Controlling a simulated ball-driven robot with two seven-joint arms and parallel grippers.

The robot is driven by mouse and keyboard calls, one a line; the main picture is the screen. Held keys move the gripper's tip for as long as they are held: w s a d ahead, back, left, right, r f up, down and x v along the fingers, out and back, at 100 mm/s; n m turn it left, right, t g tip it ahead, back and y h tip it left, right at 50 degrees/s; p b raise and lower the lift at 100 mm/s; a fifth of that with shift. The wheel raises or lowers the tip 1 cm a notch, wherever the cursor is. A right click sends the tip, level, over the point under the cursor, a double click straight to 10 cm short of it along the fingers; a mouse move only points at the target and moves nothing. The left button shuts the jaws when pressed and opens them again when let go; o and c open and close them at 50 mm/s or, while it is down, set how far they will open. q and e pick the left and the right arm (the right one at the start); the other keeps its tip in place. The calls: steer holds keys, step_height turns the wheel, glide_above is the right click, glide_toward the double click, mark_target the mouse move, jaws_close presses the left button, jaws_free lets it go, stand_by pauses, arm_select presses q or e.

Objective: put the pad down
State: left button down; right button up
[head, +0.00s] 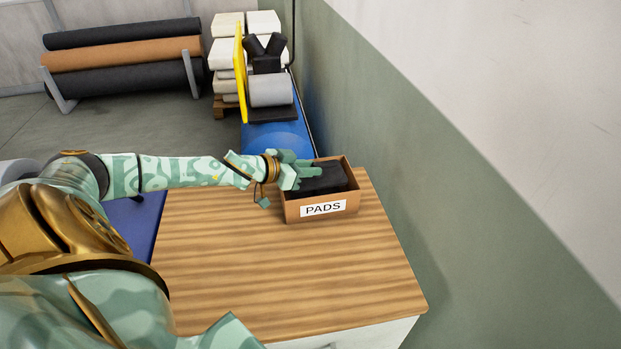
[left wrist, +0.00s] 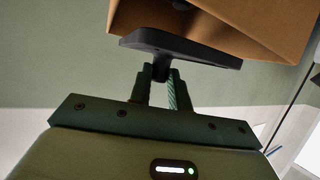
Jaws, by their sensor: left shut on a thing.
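A brown open box labelled PADS (head: 292,211) stands on the wooden table near its far edge; it also shows in the left wrist view (left wrist: 240,18). My left gripper (head: 312,172) reaches in from the left over the box's left rim. In the left wrist view its narrow fingers (left wrist: 161,78) are shut on a black pad (left wrist: 180,46), at a dark stub on its face. The pad overlaps the box's opening there; I cannot tell whether it touches the box. Black material (head: 328,182) shows inside the box in the head view, partly behind my fingers. My right gripper is not in view.
The wooden tabletop (head: 270,270) is clear in front of the box. A green and white wall (head: 400,180) runs close along the right. Behind stand a blue unit (head: 268,137) with a grey roller (head: 270,90), white stacked blocks (head: 222,54) and a roll rack (head: 120,58).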

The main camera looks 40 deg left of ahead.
mark_target(306, 179)
arm_select(q)
steer(key=shift+w+a+f, duration=0.25)
steer(key=shift+w+f, duration=0.25)
steer(key=shift+f, duration=0.1)
step_height(306, 179, down, 3)
steer(key=shift+f+b, duration=0.15)
steer(key=shift+b, duration=0.6)
